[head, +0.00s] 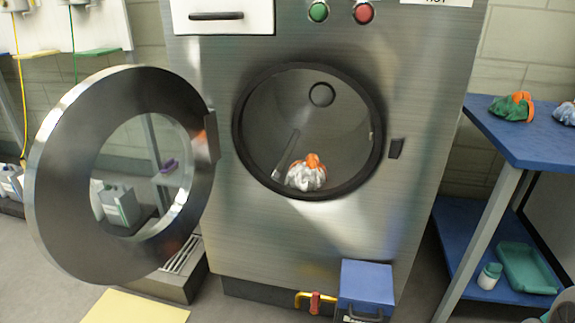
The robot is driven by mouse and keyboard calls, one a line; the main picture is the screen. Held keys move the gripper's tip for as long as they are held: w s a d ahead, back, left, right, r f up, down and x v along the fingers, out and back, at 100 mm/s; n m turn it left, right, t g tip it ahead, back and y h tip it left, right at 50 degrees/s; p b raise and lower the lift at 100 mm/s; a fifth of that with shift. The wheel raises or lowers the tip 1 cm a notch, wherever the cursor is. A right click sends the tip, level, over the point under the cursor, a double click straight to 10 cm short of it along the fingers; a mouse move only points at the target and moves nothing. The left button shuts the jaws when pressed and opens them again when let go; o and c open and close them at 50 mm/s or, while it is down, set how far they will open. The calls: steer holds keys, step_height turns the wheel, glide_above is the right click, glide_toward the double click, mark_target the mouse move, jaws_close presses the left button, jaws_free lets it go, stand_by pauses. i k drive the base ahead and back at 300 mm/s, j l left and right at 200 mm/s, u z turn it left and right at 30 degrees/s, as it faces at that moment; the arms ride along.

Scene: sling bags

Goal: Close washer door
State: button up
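The washer (310,235) is a large brushed-metal machine in the middle of the head view. Its round door (58,180) is a thick metal ring with a clear middle. The door stands wide open, swung out to the left on a hinge (211,137) at the left of the opening. The dark-rimmed opening (238,130) is uncovered. A white and orange bundle (307,174) lies at the bottom of the drum. A dark latch piece (396,148) is on the front panel, right of the opening. I cannot make out my gripper in this view.
A blue toolbox (367,283) and a red and yellow handle (315,300) are at the washer's base. A blue table (535,140) with bundles stands at right. A yellow mat (135,308) lies at front left.

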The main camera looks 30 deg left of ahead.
mark_target(62, 224)
steer(key=k+j, duration=0.1)
steer(key=j, duration=0.4)
steer(key=k+j, duration=0.1)
steer(key=j, duration=0.9)
steer(key=k+j, duration=0.15)
steer(key=j, duration=0.3)
steer(key=k+j, duration=0.1)
steer(key=j, duration=0.4)
steer(key=k+j, duration=0.1)
steer(key=j, duration=0.9)
steer(key=k+l, duration=0.7)
steer(key=k, duration=0.15)
